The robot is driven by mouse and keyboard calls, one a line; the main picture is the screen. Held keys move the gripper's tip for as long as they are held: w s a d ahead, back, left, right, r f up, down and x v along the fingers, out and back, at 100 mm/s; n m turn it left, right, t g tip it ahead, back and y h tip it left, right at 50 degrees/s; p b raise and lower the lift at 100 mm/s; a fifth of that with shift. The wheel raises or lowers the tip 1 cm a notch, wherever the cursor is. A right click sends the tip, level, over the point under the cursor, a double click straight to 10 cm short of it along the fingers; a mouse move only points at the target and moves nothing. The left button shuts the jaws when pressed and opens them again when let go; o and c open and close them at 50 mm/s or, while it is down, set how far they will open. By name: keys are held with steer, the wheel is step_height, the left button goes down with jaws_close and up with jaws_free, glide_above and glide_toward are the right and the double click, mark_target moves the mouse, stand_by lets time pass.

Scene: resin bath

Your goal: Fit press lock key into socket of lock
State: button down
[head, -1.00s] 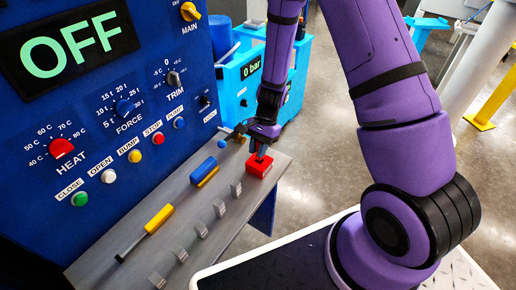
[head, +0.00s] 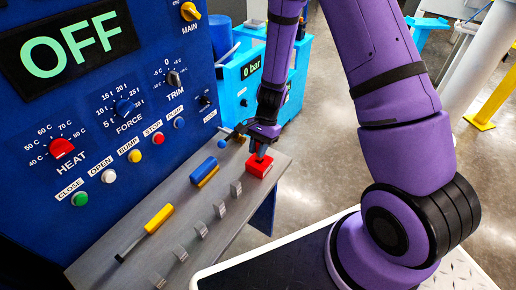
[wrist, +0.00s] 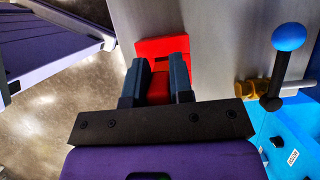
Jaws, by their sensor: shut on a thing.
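The lock is a red block (head: 257,168) near the far right end of the grey ledge. It also shows in the wrist view (wrist: 149,45), with a small dark opening on its face. My gripper (head: 262,153) is right above the lock, pointing down. In the wrist view its two blue-grey fingers (wrist: 160,75) are shut on a red piece, the press lock key (wrist: 160,88). The key lines up with the lock in this view. I cannot tell whether the key is inside the socket or just above it, as the fingers hide the contact.
A blue-knobbed lever (wrist: 288,38) in a brass mount stands close to the right of my gripper in the wrist view. Blue (head: 204,169) and yellow (head: 159,218) handles and several small metal blocks lie along the ledge (head: 140,262). The blue control panel (head: 120,190) rises behind.

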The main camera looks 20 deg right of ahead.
steer(key=shift+f, duration=1.65)
steer(key=c, duration=0.9)
jaws_free()
steer(key=v, duration=1.1)
steer(key=shift+f, duration=0.1)
steer(key=shift+w, duration=0.1)
steer(key=shift+r, duration=6)
